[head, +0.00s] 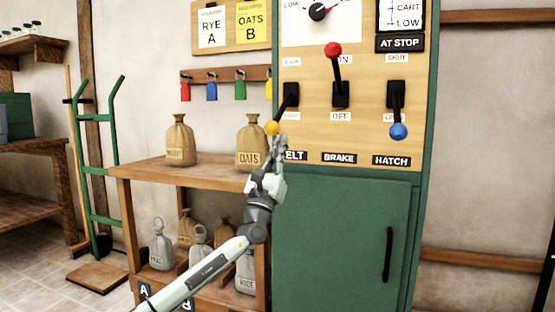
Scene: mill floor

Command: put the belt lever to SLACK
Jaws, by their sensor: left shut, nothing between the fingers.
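The belt lever has an orange-yellow knob (272,128) and a dark stem. It slants down and left from its black slot (290,95), so the lever stands in its lower position. The small labels above and below this slot are too blurred to read. The BELT label (296,155) is partly covered by my left gripper (279,143). That gripper is shut and empty, pointing up just below the knob. I cannot tell whether it touches the knob. My right gripper is not in view.
The brake lever (333,50) with a red knob points up at ON. The hatch lever (398,131) with a blue knob points down. An OATS sack (251,145) stands close left on the wooden shelf (150,168). A green cabinet door (340,235) lies below the panel.

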